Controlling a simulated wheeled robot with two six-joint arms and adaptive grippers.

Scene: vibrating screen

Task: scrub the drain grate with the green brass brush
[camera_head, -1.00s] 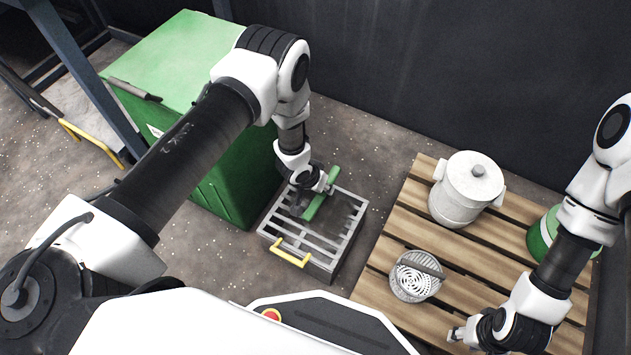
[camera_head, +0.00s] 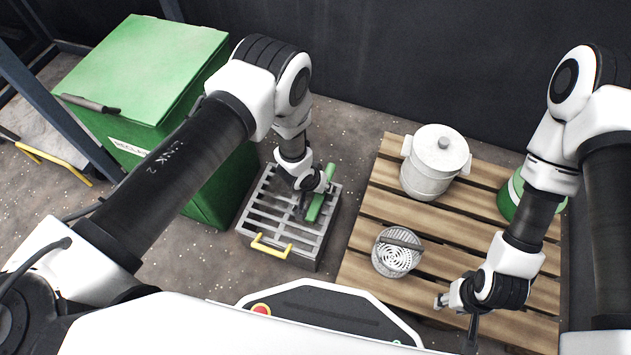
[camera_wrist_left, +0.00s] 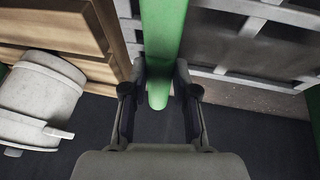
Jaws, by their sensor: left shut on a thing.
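The grey drain grate (camera_head: 277,241) is a slatted frame with a yellow handle on its front edge, on the floor in the head view. My left gripper (camera_head: 312,192) is over its right part, shut on the green brass brush (camera_head: 321,197). The brush's green handle (camera_wrist_left: 162,35) runs between the two fingers in the left wrist view. Its bristles are hidden, so I cannot tell whether they touch the slats. My right gripper (camera_head: 441,300) is over the pallet's front, small in view; its jaw opening is unclear.
A wooden pallet (camera_head: 376,205) right of the grate carries a white lidded pot (camera_head: 432,165), a round perforated strainer (camera_head: 397,258) and a green and white container (camera_head: 512,190). A large green bin (camera_head: 140,70) stands close behind and left of the grate. A dark wall is behind.

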